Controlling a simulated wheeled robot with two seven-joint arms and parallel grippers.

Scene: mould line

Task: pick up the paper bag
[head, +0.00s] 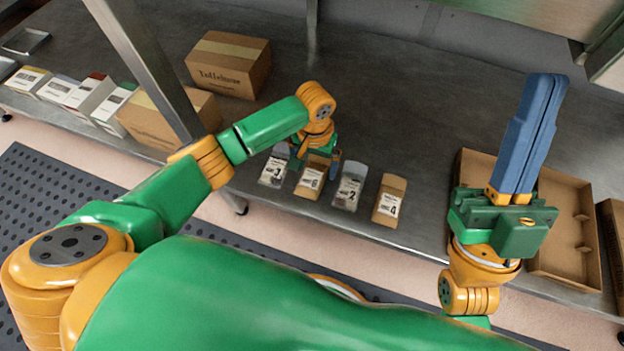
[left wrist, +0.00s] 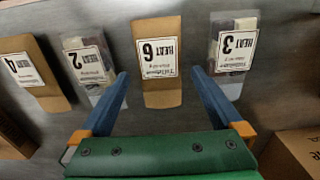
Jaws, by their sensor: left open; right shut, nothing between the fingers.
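Another brown paper bag, labelled 4 (head: 389,200), is at the row's right end in the head view and at the left in the left wrist view (left wrist: 34,72). My left gripper (head: 314,163) is open and empty over bag 6, its fingers on either side of it in the left wrist view; I cannot tell whether they touch it. My right gripper (head: 545,80) is shut and empty, raised at the right.
Clear bags labelled 3 (head: 274,170) and 2 (head: 349,187) flank bag 6 closely. An open cardboard tray (head: 575,225) lies beyond my right gripper. A closed carton (head: 228,65) stands behind, left. A steel post (head: 150,70) rises at the left. The shelf behind the bags is clear.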

